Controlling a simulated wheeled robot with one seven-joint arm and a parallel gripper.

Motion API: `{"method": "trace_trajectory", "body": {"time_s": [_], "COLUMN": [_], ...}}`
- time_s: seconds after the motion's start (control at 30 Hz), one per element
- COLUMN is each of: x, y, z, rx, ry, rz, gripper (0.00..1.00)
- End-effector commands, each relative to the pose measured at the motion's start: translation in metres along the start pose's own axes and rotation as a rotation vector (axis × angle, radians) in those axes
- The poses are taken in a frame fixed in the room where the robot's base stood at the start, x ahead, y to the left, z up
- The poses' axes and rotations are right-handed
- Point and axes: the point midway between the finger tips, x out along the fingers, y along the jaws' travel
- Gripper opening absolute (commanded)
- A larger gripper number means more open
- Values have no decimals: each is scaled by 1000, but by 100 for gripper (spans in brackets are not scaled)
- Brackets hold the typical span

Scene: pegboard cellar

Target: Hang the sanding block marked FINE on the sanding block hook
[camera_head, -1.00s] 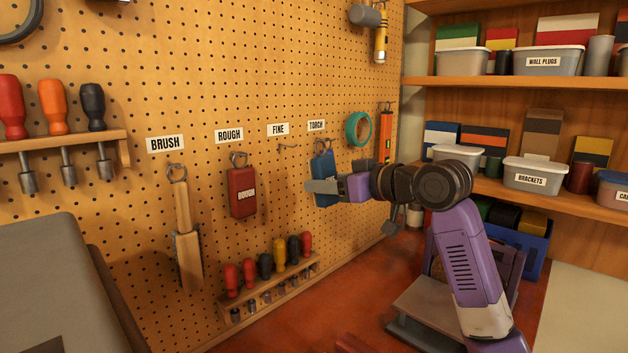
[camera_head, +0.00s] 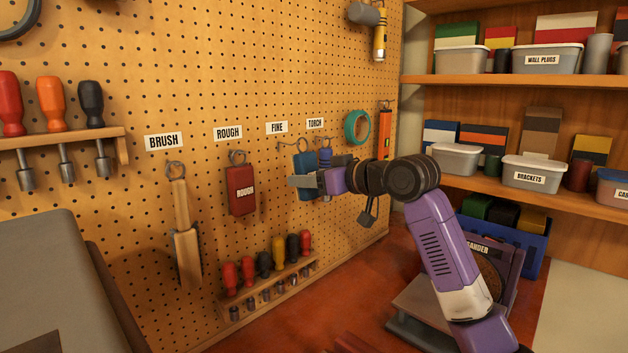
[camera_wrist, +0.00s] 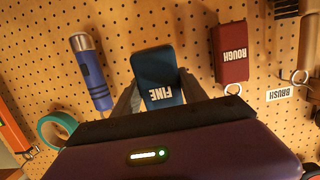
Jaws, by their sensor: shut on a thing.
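The blue sanding block marked FINE (camera_head: 304,179) is in my gripper (camera_head: 306,182), off to the right of the space straight below the FINE label (camera_head: 277,127). In the wrist view, the block (camera_wrist: 157,72) sits between the two fingers of my gripper (camera_wrist: 158,92), and its FINE lettering appears upside down. The sanding block hook (camera_head: 285,147) sticks out of the pegboard below the FINE label. The block's top lies close to the hook's right side; whether its ring touches the hook I cannot tell.
A blue torch (camera_head: 325,158) hangs close on the block's right, below the TORCH label (camera_head: 315,123). The red ROUGH block (camera_head: 240,190) hangs to the left, and the brush (camera_head: 184,235) further left. A rack of screwdrivers (camera_head: 270,285) is below.

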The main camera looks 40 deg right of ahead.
Motion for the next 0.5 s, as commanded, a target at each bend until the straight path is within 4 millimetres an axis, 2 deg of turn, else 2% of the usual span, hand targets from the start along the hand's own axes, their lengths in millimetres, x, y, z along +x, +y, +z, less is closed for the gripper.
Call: {"method": "trace_trajectory", "body": {"time_s": [0.5], "x": [28], "y": [0], "z": [-4], "rx": [0], "ry": [-1], "rz": [0], "gripper": [0]}}
